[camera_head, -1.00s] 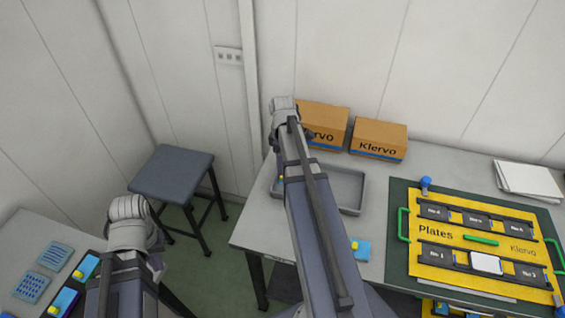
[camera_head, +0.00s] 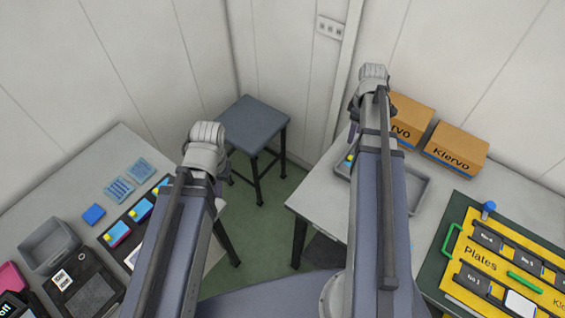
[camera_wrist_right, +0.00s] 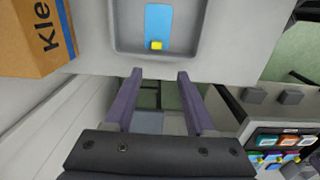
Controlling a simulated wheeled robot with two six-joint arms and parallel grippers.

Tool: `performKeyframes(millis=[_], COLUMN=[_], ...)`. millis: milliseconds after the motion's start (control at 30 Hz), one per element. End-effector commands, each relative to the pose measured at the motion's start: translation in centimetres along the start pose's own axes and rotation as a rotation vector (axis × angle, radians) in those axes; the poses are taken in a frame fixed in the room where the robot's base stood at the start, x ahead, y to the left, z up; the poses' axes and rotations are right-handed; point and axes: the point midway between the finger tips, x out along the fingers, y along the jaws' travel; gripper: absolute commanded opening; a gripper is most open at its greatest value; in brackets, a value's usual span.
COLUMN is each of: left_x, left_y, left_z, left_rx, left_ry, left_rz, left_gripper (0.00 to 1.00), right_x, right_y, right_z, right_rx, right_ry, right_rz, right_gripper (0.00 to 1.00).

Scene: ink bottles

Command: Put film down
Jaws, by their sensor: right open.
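A blue film with a yellow tab (camera_wrist_right: 157,24) lies flat in a grey tray (camera_wrist_right: 202,40) in the right wrist view. In the head view only a small corner of this film (camera_head: 349,160) shows beside my right arm, and the tray (camera_head: 417,192) is partly covered by that arm. My right gripper (camera_wrist_right: 160,73) is open with nothing between its fingers, and the film lies beyond its fingertips in the picture. My left arm reaches over the floor gap by the left table; its gripper is hidden behind its wrist.
Cardboard boxes (camera_head: 455,150) stand behind the tray. A yellow plate board (camera_head: 480,256) lies to its right. A stool (camera_head: 256,125) stands between the tables. The left table holds a grey bin (camera_head: 31,250), patterned blue sheets (camera_head: 119,190) and pieces with yellow tabs (camera_head: 117,233).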

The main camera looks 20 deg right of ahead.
Motion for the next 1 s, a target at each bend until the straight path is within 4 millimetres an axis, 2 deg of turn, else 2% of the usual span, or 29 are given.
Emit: performKeyframes(millis=[167,300,400,500,600,700,800,1000], left_x=[0.0,0.0,0.0,0.0,0.0,0.0,0.0,0.0], left_y=[0.0,0.0,0.0,0.0,0.0,0.0,0.0,0.0], left_z=[0.0,0.0,0.0,0.0,0.0,0.0,0.0,0.0], left_rx=[0.0,0.0,0.0,0.0,0.0,0.0,0.0,0.0], left_ry=[0.0,0.0,0.0,0.0,0.0,0.0,0.0,0.0], left_rz=[0.0,0.0,0.0,0.0,0.0,0.0,0.0,0.0], left_gripper=[0.0,0.0,0.0,0.0,0.0,0.0,0.0,0.0], right_x=[0.0,-0.1,-0.1,-0.1,-0.1,-0.2,-0.2,-0.2], right_y=[-7.3,-15.2,-20.6,-25.2,-28.7,-31.0,-32.2,-32.6], right_z=[-5.3,-9.3,-11.1,-12.0,-12.3,-12.4,-12.5,-12.5], right_rx=[0.049,0.124,0.179,0.23,0.272,0.303,0.322,0.334], right_ry=[-0.021,-0.045,-0.059,-0.067,-0.07,-0.072,-0.072,-0.072], right_rz=[0.002,0.016,0.031,0.049,0.064,0.076,0.083,0.085], right_gripper=[0.55,0.55,0.55,0.55,0.55,0.55,0.55,0.55])
